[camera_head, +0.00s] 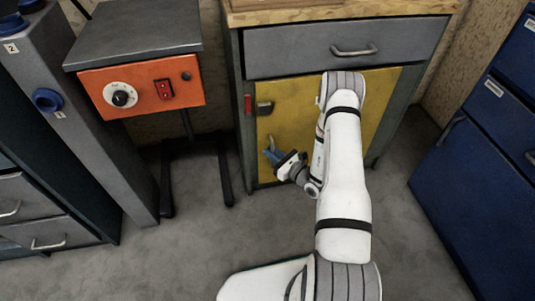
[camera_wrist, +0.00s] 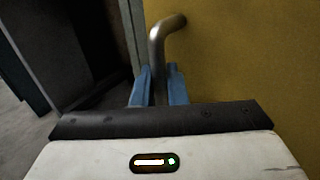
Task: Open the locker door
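The yellow locker door (camera_head: 285,112) is on the lower part of a grey cabinet below its drawer and looks shut. My arm hides part of it. In the wrist view the door (camera_wrist: 245,65) fills the right side, and its bent metal handle (camera_wrist: 157,50) stands upright near the door's left edge. My gripper (camera_head: 270,153) is low at the door's left side. In the wrist view the blue fingers of my gripper (camera_wrist: 159,88) lie on both sides of the handle's lower part and appear closed against it. The handle's lower end is hidden.
A grey drawer (camera_head: 300,50) with a handle sits above the door under a wooden top. An orange control box (camera_head: 140,88) on a stand is at the left. Blue cabinets (camera_head: 480,190) stand at the right. The grey floor (camera_head: 200,245) before the door is clear.

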